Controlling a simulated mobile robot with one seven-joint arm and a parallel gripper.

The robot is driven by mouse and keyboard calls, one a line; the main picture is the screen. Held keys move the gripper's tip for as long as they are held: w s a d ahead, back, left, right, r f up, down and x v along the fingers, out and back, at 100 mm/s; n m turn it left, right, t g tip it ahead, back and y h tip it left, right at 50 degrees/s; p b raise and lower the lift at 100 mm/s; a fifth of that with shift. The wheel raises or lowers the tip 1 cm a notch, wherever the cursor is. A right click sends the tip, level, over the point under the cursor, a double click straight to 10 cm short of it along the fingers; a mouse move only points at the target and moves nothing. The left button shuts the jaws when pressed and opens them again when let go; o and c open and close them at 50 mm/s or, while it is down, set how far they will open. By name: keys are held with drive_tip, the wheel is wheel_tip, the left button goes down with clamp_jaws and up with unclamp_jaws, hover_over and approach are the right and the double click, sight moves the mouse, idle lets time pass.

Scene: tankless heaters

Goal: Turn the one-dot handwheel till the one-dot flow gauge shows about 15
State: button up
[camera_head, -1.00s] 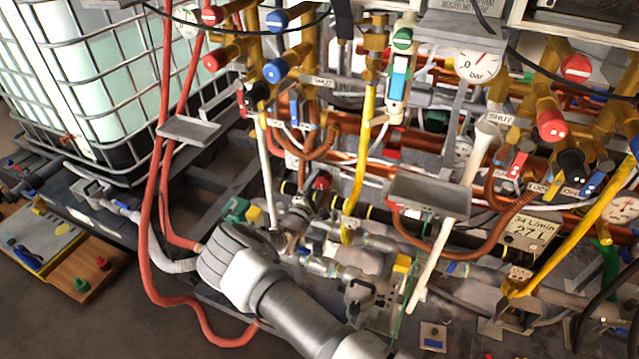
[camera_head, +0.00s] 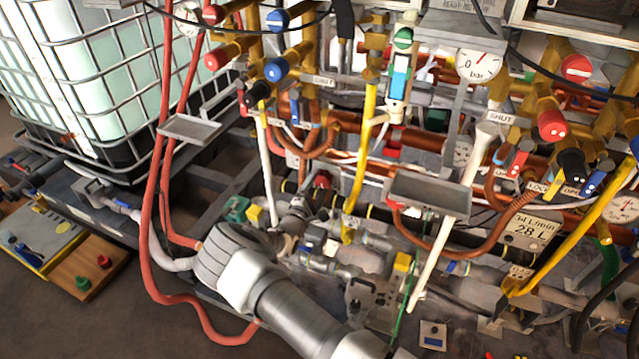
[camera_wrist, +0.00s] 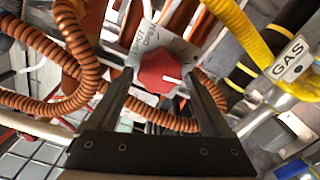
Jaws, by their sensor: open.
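A red handwheel (camera_wrist: 165,72) with a white pointer line sits before a plate marked SHUT and OPEN in the wrist view. My gripper (camera_wrist: 163,78) is open, one finger on each side of the wheel; I cannot tell whether the fingers touch it. No dot mark on the wheel is legible. In the head view, my arm's end is low at centre left, and its fingers are hard to make out among the pipes. A flow display (camera_head: 528,228) at right reads about 34 L/min and 28 L; I cannot see a dot mark on it.
An orange corrugated hose (camera_wrist: 75,50) curls close to the left finger. A yellow hose (camera_wrist: 235,22) and GAS tag (camera_wrist: 288,58) are at right. A bar gauge (camera_head: 480,64) and several red and blue knobs stand above. Red hoses (camera_head: 152,220) hang left of my arm.

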drive_tip(key=p+v, duration=0.2)
drive_tip(key=v, duration=1.4)
drive_tip(key=shift+s, duration=0.25)
drive_tip(key=shift+a, duration=0.1)
